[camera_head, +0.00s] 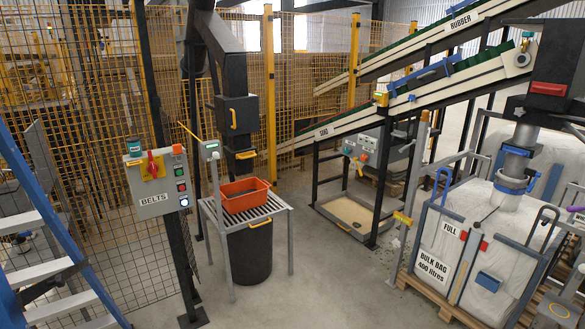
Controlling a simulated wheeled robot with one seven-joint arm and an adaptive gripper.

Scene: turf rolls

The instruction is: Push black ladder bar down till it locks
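A blue ladder (66,254) with pale grey steps stands at the lower left, partly cut off by the picture edge. A black bar (55,281) runs at a slant across the ladder, between two steps, from lower left to upper right. It looks bent or raised at its right end. I cannot tell whether it is locked. My gripper is not in view.
A grey BELTS control box (155,182) stands on a dark post right of the ladder. An orange bin (245,195) sits on a slatted stand (281,209). Yellow mesh fencing (130,255) lies behind. Bare floor (320,290) lies clear at centre front; a bulk bag (451,238) stands right.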

